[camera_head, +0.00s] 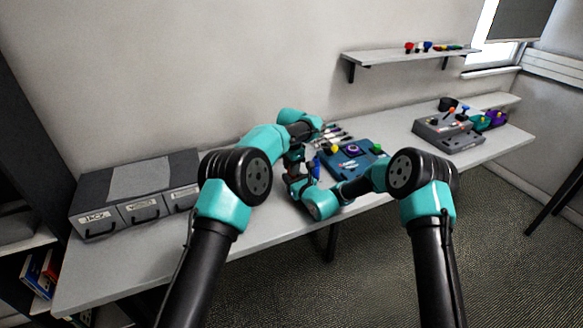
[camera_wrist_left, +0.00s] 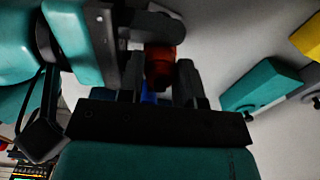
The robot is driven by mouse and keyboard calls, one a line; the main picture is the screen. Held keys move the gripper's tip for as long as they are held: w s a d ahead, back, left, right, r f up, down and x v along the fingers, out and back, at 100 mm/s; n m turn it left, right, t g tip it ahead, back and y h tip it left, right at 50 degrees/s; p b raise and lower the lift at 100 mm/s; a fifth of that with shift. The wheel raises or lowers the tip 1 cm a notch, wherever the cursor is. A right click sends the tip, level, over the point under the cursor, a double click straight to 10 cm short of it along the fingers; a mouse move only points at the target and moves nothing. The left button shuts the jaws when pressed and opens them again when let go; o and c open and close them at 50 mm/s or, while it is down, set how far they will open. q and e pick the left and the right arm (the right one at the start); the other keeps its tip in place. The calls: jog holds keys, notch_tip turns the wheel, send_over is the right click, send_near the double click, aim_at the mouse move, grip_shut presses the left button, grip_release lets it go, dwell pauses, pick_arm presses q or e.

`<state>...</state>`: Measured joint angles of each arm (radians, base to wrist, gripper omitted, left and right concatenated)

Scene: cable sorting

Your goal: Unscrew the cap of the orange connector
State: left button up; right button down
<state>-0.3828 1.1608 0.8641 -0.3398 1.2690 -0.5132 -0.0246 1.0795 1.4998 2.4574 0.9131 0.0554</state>
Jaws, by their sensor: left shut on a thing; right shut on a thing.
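The orange connector (camera_wrist_left: 160,68) shows dark orange-red in the left wrist view, between the two dark fingers of my left gripper (camera_wrist_left: 158,84). A blue part (camera_wrist_left: 148,93) shows just below it, partly hidden by the gripper. I cannot tell the cap from the connector's body. In the head view my left gripper (camera_head: 294,158) points down above the table and is shut on the connector. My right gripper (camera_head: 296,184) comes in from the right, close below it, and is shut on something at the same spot. The arms and fingers hide most of the contact.
A blue panel (camera_head: 352,166) with coloured sockets lies just right of the grippers. A grey panel (camera_head: 447,137) stands farther right. A drawer box (camera_head: 105,217) stands at the left. A wall shelf (camera_head: 390,57) carries several coloured connectors. The table (camera_head: 150,258) is clear in front of the drawers.

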pick_arm(q)
jog(key=n, duration=0.6)
jog(key=shift+n, duration=0.3)
jog(key=n, duration=1.7)
jog(key=shift+r, duration=1.3)
jog(key=shift+r, duration=1.85)
pick_arm(e)
jog(key=c, duration=0.6)
grip_release()
jog(key=shift+c, duration=0.2)
